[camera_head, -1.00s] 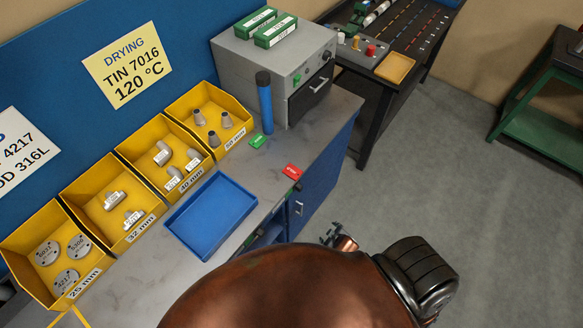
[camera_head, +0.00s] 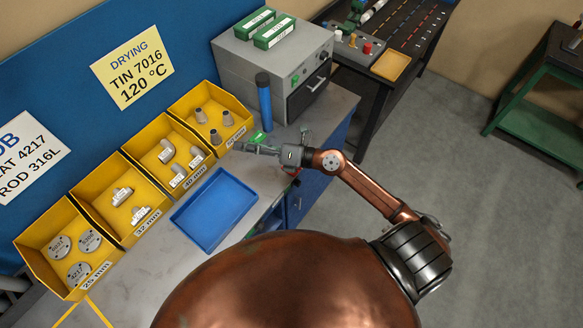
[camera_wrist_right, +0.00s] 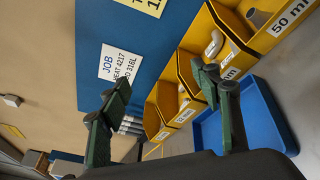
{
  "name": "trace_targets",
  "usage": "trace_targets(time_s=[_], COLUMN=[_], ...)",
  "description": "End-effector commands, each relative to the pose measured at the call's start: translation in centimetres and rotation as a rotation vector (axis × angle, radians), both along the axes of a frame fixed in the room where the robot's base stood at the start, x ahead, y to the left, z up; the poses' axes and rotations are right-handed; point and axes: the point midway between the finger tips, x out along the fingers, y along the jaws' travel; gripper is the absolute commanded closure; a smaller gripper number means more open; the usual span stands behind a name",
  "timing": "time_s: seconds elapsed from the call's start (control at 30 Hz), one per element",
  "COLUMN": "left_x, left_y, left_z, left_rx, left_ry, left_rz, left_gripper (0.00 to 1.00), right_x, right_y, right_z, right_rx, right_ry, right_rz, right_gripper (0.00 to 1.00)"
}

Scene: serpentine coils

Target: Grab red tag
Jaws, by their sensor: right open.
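The red tag (camera_head: 291,172) lies near the front edge of the grey workbench. It is mostly hidden beneath my right arm in the head view, with only a sliver of red showing. My right gripper (camera_head: 250,147) reaches in from the right above the bench, its fingers pointing left past the tag. In the right wrist view its two fingers (camera_wrist_right: 165,110) stand wide apart with nothing between them. The red tag does not show in the wrist view. My left gripper is not in view.
Yellow bins (camera_head: 108,200) with metal parts line the back. A blue cylinder (camera_head: 264,100) stands before the grey oven (camera_head: 243,70).

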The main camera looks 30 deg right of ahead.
Motion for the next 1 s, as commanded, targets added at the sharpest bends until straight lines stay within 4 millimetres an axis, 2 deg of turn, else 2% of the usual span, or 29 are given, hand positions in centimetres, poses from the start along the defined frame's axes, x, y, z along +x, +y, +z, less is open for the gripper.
trace_targets(time_s=[0.07,0.13,0.2,0.3,0.4,0.53,0.87,1.0], left_x=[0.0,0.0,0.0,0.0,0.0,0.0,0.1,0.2], left_y=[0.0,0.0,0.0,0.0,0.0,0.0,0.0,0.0], left_z=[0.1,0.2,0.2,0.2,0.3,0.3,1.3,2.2], left_rx=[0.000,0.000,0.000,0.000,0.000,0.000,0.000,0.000], left_ry=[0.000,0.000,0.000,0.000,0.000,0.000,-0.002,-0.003], left_rz=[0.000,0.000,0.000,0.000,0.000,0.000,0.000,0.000], left_gripper=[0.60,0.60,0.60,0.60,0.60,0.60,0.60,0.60], right_x=[-0.4,-0.8,-1.2,-1.5,-1.8,-2.0,-1.2,-0.8], right_y=[0.0,-1.8,-4.8,-9.8,-13.9,-16.6,-16.5,-16.2], right_z=[-4.8,-9.1,-12.7,-16.1,-17.6,-18.5,-21.6,-23.6], right_rx=[-0.271,-0.499,-0.700,-0.927,-1.075,-1.162,-1.173,-1.171], right_ry=[0.035,0.091,0.160,0.261,0.345,0.405,0.418,0.419], right_rz=[0.109,0.181,0.227,0.254,0.258,0.255,0.256,0.257], right_gripper=[0.42,0.42,0.42,0.42,0.42,0.42,0.42,0.42])
